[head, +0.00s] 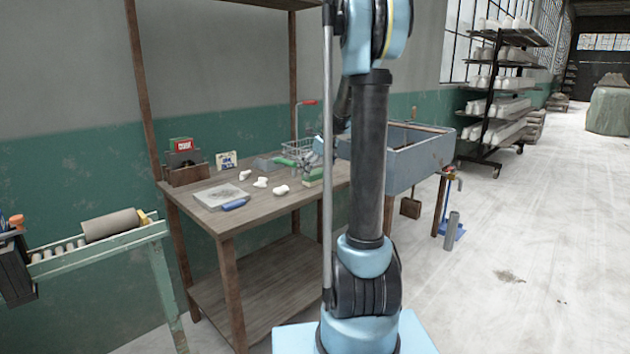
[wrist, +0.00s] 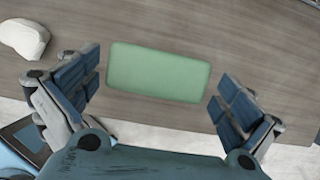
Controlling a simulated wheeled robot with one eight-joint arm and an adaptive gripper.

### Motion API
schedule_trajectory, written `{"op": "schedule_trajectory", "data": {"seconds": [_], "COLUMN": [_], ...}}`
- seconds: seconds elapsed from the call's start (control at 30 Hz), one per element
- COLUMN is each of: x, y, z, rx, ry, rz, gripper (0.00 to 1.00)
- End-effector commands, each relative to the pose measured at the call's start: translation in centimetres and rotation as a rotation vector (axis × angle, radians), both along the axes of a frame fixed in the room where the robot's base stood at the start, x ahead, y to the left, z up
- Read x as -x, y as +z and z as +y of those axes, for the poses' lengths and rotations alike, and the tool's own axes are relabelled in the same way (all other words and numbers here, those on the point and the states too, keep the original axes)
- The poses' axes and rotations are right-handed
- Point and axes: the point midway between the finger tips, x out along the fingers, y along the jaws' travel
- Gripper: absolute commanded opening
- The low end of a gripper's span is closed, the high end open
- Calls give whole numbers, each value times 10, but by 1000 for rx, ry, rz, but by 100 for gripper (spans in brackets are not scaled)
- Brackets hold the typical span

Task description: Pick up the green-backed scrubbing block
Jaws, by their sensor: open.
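The green-backed scrubbing block (wrist: 158,72) lies flat on the wooden table, green side up, near the table's edge in the wrist view. In the head view the block (head: 313,177) shows small at the right part of the tabletop, partly behind my arm. My gripper (wrist: 157,80) is open and empty above the block. One finger is off each short end of the block, with a gap at both sides.
A white clay lump (wrist: 24,38) lies left of the block. A grey sink (head: 405,160) stands to the right.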

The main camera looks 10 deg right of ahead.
Motion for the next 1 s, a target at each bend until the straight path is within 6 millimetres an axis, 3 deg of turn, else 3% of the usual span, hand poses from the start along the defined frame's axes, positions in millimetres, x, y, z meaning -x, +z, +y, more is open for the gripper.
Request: {"op": "schedule_trajectory", "data": {"seconds": [0.2, 0.5, 0.67, 1.0], "x": [-7, -8, -8, -8], "y": [-21, -24, -24, -23], "z": [5, 5, 5, 5], "rx": [0, 0, 0, 0], "ry": [1, 1, 1, 1], "rz": [0, 0, 0, 0], "gripper": [100, 100, 66, 66]}}
